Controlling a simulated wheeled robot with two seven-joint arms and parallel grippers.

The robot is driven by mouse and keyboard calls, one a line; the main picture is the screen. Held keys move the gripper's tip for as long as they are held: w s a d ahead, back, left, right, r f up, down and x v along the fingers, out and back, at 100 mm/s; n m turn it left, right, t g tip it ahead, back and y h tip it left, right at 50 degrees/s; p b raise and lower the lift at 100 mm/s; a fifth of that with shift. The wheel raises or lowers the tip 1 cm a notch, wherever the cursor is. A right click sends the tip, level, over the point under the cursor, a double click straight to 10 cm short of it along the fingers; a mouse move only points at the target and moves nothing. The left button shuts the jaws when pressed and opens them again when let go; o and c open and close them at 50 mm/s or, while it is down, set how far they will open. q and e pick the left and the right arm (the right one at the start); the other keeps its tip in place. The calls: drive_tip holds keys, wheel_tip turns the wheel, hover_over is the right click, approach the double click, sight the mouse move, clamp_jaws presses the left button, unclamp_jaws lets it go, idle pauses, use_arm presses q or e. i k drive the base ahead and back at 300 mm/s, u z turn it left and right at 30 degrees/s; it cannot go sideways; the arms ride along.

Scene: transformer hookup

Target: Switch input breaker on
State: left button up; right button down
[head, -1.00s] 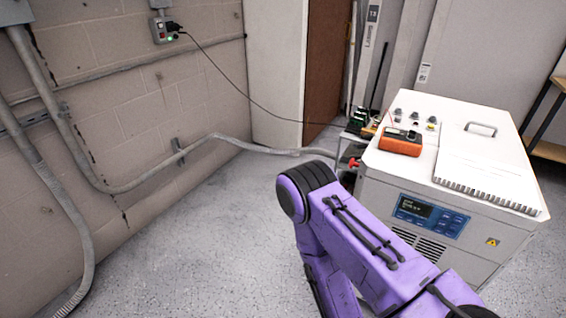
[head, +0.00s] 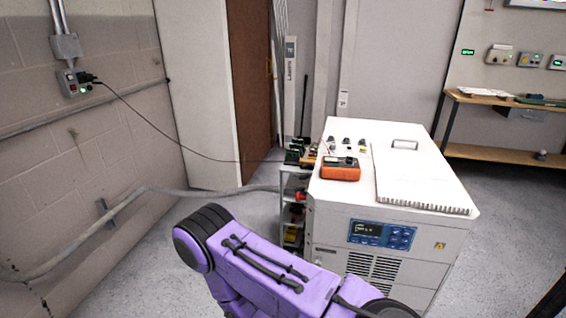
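A white transformer cabinet (head: 400,215) stands right of centre, with a small lit display panel (head: 381,234) on its front. An orange meter (head: 341,168) and several small terminals (head: 347,142) are on its top. A red connector (head: 299,195) shows at its left side, where a thick grey cable (head: 215,192) arrives from the wall. A wall box (head: 74,83) with a green light and a black plug is at the upper left. I cannot make out which part is the input breaker. A purple link of my arm shows at the bottom; neither gripper is in view.
A thin black cable (head: 160,136) runs from the wall plug to small devices on a cart (head: 291,215) beside the cabinet. A wooden bench (head: 500,155) stands at the right.

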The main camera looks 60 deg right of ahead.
sight(302, 189)
drive_tip(key=i, duration=2.45)
drive_tip(key=z, duration=3.1)
drive_tip(key=i, duration=0.5)
drive_tip(key=u, duration=0.05)
